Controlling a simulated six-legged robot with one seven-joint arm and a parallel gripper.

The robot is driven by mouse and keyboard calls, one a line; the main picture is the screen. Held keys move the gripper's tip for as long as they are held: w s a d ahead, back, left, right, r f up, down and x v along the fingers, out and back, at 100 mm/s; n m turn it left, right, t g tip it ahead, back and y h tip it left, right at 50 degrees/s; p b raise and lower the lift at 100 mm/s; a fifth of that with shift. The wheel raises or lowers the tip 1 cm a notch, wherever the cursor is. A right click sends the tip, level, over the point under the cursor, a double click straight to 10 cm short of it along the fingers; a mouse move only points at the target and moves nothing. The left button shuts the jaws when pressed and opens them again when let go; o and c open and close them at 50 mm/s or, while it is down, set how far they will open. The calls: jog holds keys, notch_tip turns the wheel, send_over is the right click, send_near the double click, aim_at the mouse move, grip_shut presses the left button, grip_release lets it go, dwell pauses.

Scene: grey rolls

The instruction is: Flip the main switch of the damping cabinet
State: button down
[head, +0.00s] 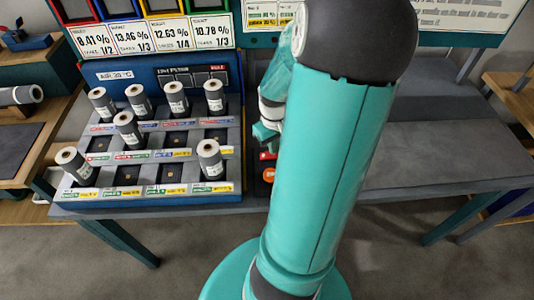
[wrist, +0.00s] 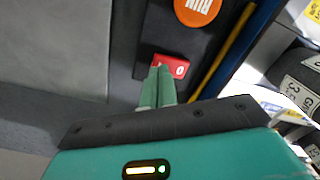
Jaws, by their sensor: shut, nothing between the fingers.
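The damping cabinet (head: 150,196) stands on the table at left in the head view, with grey rolls in some of its slots. A red rocker switch (wrist: 172,65) marked 0 sits on a dark panel in the wrist view, partly covered by my fingers. An orange RUN button (wrist: 198,10) is beyond it on the same panel. My gripper (wrist: 160,72) is shut and empty, its green fingertips at the left part of the switch; I cannot tell whether they touch it. In the head view my arm hides much of my gripper; red and orange parts show just below it.
In the head view the grey table (head: 440,155) is clear to the right of my arm. Percentage displays (head: 150,38) stand behind the cabinet. A yellow strip (wrist: 222,48) and a blue edge run right of the panel in the wrist view, with rolls beyond.

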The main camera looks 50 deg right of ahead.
jog(key=shift+f, duration=0.65)
dwell(0.3)
jog(key=shift+r, duration=3.5)
